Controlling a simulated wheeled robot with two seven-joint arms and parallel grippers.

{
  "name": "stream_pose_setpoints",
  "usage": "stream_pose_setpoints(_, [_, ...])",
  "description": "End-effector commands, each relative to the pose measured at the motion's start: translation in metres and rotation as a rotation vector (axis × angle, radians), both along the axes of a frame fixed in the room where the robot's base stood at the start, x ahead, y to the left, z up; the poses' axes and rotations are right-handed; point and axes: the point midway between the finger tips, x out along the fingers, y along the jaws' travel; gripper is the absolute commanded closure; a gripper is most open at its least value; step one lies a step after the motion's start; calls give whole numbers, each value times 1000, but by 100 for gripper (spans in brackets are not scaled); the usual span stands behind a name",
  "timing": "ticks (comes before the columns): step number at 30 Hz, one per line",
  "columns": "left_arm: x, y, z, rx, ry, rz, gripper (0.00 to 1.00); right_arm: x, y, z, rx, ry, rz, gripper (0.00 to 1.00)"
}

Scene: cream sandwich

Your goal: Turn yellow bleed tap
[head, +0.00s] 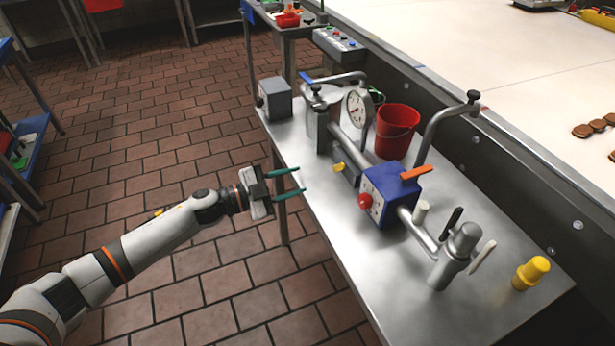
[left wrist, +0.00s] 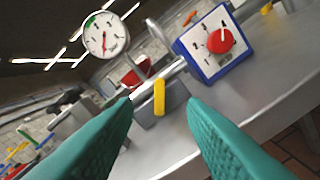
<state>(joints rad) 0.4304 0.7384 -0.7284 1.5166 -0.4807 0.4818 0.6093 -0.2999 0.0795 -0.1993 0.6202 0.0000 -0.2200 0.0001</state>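The yellow bleed tap (head: 339,168) is a small yellow lever on a grey block below the pipe, left of the blue box in the head view. In the left wrist view the yellow tap (left wrist: 159,96) stands upright, between and beyond my fingers. My left gripper (head: 303,181) is open and empty, with teal fingers apart near the table's front edge, short of the tap. Its fingers also frame the left wrist view (left wrist: 160,115). My right gripper is not in view.
A blue box (head: 388,195) with a red knob (head: 365,201) and orange lever (head: 416,172) sits right of the tap. A round gauge (head: 356,109), red bucket (head: 397,131), grey box (head: 275,98) and yellow-capped item (head: 531,272) stand on the metal table (head: 345,245). Its front is clear.

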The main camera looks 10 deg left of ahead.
Motion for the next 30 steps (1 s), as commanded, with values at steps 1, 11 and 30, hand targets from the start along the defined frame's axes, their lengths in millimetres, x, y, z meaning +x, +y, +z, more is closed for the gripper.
stream_pose_setpoints(1, [-2, 2, 0, 0, 0, 0, 62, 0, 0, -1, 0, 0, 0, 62])
stream_pose_setpoints(11, [-3, 4, 1, 0, -1, -1, 62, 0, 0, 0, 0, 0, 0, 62])
stream_pose_setpoints(30, [-40, -58, 34, 158, 64, -51, 62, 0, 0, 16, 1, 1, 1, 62])
